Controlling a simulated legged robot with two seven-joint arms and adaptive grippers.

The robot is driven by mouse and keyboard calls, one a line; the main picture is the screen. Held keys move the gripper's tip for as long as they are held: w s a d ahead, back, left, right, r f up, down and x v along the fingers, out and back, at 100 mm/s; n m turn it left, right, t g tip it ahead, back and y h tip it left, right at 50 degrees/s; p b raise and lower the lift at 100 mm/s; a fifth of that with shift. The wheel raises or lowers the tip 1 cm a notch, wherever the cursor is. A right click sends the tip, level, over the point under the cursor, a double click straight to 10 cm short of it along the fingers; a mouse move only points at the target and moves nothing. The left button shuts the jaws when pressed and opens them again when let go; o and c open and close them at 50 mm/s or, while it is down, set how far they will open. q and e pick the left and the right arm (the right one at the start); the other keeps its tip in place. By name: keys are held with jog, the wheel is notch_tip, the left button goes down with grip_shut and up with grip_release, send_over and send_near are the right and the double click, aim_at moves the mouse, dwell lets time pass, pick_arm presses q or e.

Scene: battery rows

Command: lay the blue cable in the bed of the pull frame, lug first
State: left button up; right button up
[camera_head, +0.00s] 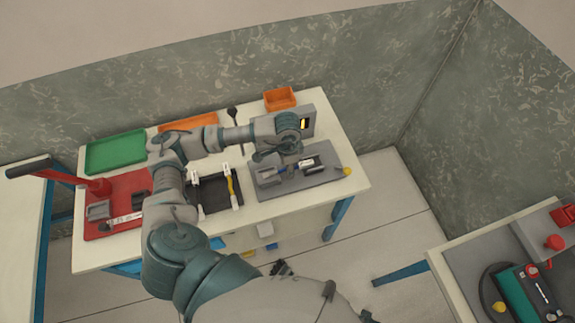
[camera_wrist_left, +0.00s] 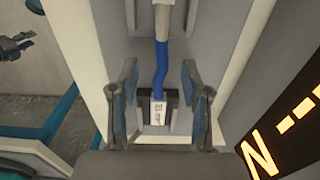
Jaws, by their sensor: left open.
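The pull frame (camera_head: 325,178) is a grey plate with raised holders, at the right end of the table in the head view. The blue cable (camera_wrist_left: 160,65) runs lengthwise over grey parts in the left wrist view. Its upper end meets a pale grey piece, and its lower end meets a white labelled block (camera_wrist_left: 158,112) in a dark slot. I cannot make out the lug. My left gripper (camera_wrist_left: 160,98) is open, its fingers either side of the cable's lower part, apart from it. In the head view my left gripper (camera_head: 280,155) is over the frame's left part.
A black tray (camera_head: 213,195) with white and yellow parts lies left of the frame. A red mat (camera_head: 126,184), green tray (camera_head: 115,151) and orange bins (camera_head: 280,98) share the table. A yellow-lit panel (camera_head: 310,118) stands behind the frame. Dark fingers, probably my right gripper (camera_head: 281,268), show low.

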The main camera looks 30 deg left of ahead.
pick_arm(q)
notch_tip(320, 180, up, 12)
dwell(0.4)
jog(key=shift+f, duration=0.15)
